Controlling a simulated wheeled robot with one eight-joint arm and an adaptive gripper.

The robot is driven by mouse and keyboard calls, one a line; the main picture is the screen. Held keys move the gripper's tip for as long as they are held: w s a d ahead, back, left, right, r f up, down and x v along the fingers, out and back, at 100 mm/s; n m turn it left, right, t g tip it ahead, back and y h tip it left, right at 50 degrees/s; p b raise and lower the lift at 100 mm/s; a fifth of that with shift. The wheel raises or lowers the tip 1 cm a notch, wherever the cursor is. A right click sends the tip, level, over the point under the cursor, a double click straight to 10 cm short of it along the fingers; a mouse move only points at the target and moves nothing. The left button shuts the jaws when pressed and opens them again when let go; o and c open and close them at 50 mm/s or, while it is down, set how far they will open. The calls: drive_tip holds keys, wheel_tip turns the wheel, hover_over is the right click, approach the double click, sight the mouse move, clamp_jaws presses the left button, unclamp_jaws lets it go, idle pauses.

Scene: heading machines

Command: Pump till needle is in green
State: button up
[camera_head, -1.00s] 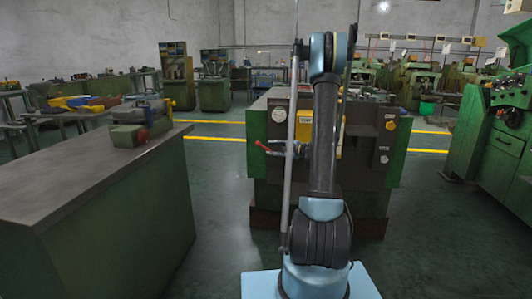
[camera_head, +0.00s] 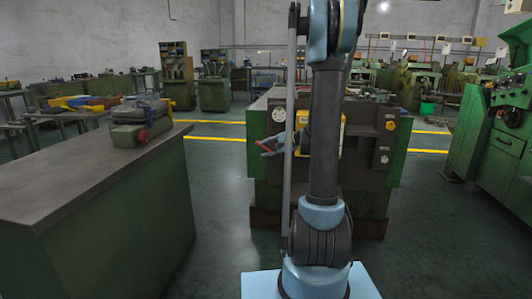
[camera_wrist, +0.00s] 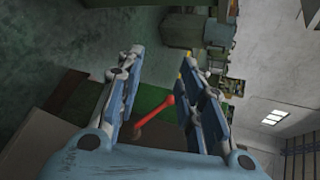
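The red pump lever (camera_head: 268,149) sticks out to the left from the front of the green machine (camera_head: 258,132). In the wrist view the red lever (camera_wrist: 156,115) shows between the two blue-grey fingers of my gripper (camera_wrist: 160,64). The fingers stand apart, and I see no clear contact with the lever. In the head view my gripper (camera_head: 275,141) is at the lever, partly hidden by my arm. A round white dial (camera_head: 279,114) is on the machine's upper left front; its needle and green zone are too small to read.
A grey-topped green bench (camera_head: 80,175) stands at the left with a vise-like tool (camera_head: 140,125) on it. Another green machine (camera_head: 497,140) stands at the right. The floor between the bench and the middle machine is clear.

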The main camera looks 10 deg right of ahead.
drive_tip(key=shift+n+g+h, duration=0.3)
drive_tip(key=shift+n+g, duration=0.3)
drive_tip(key=shift+n, duration=0.1)
drive_tip(key=shift+s+a+r, duration=0.15)
drive_tip(key=shift+s+a, duration=0.05)
drive_tip(key=shift+s, duration=0.5)
drive_tip(key=shift+s+a+r, duration=0.1)
drive_tip(key=shift+s+a, duration=0.05)
drive_tip(key=shift+s, duration=0.55)
drive_tip(key=shift+s+a+r, duration=0.15)
drive_tip(key=shift+s+a, duration=0.05)
drive_tip(key=shift+s, duration=0.5)
